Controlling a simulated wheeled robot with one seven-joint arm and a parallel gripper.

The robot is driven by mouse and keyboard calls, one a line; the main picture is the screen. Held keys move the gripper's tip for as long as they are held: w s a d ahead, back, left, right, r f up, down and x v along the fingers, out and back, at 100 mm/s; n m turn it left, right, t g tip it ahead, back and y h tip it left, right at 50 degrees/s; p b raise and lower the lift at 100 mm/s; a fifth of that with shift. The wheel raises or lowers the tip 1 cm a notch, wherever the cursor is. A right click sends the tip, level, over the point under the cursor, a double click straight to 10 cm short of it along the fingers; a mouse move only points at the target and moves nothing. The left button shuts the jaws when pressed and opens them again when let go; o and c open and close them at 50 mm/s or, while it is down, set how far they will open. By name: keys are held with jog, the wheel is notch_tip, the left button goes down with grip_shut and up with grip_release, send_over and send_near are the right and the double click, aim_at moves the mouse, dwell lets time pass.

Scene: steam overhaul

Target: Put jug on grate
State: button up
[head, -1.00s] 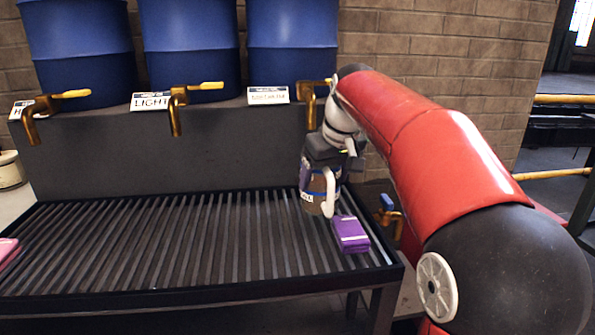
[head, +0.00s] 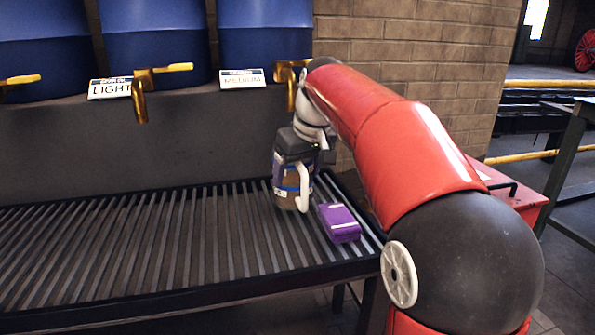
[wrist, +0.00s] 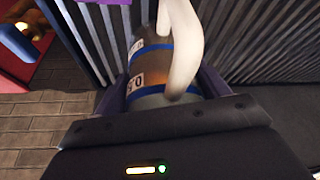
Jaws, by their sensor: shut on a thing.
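The jug (head: 287,185) is a brown-grey vessel with blue bands, a label and a white handle. In the head view it is upright at the right part of the slatted grate (head: 150,240); I cannot tell whether its base touches the slats. My gripper (head: 296,150) is above it and shut on it. In the wrist view the jug (wrist: 160,65) sits between my two fingers, with its pale handle facing the camera and the grate's slats (wrist: 255,40) behind. My gripper's body hides part of the jug's top.
Blue barrels (head: 265,40) with brass taps (head: 142,90) stand behind on a dark ledge. The grate's left and middle are clear. A red box (head: 510,195) stands at right.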

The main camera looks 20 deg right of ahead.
jog(key=o, duration=1.4)
jog(key=shift+s+r, duration=0.1)
jog(key=shift+r, duration=0.35)
jog(key=p+v, duration=0.2)
jog(key=v, duration=0.9)
jog(key=shift+r+p, duration=0.2)
jog(key=shift+p, duration=0.1)
jog(key=s+a+f+m+t+h, duration=0.1)
jog(key=s+a+f+m, duration=0.1)
jog(key=s+f, duration=2.1)
jog(key=shift+s+f+m, duration=0.4)
jog(key=shift+f+m, duration=0.15)
jog(key=shift+m, duration=0.25)
